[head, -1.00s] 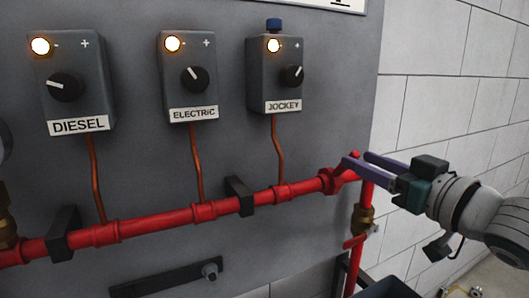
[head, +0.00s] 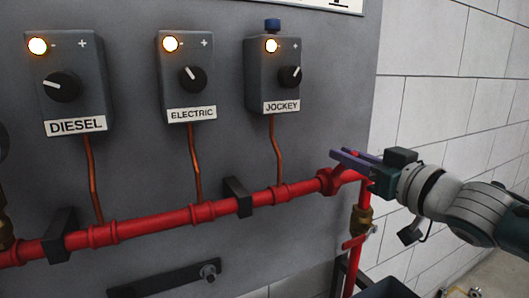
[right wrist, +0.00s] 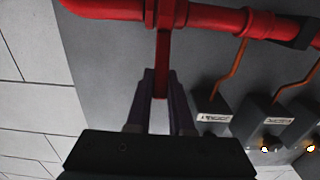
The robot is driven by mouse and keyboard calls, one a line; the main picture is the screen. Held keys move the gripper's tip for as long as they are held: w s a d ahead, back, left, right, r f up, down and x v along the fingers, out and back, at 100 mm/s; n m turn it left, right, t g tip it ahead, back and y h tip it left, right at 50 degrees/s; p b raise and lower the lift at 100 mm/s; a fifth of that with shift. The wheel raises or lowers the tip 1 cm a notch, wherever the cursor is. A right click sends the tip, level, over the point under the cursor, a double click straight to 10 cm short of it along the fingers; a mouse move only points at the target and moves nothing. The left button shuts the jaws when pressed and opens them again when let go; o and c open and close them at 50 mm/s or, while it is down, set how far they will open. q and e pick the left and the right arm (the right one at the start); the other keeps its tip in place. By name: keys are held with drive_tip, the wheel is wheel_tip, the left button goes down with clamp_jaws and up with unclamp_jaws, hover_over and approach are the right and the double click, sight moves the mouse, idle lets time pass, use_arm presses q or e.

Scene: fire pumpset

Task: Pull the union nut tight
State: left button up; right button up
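The red union nut (head: 325,181) sits at the right end of the red pipe, by the elbow. It shows at the top of the right wrist view (right wrist: 165,12), where a red bar (right wrist: 161,82) sticks out from it toward my gripper. My right gripper (head: 348,158) is at the nut, with its purple fingers just above the elbow. In the right wrist view its fingers (right wrist: 162,74) lie on both sides of the bar, very close to it. Whether they press on it I cannot tell. My left gripper is not in view.
Three control boxes, diesel (head: 70,88), electric (head: 187,80) and jockey (head: 272,75), hang above the pipe with copper tubes. A brass valve (head: 361,220) is on the downpipe below the elbow. A black bracket (head: 238,196) holds the pipe. The pale block wall (head: 455,110) is at right.

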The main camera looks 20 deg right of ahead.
clamp_jaws()
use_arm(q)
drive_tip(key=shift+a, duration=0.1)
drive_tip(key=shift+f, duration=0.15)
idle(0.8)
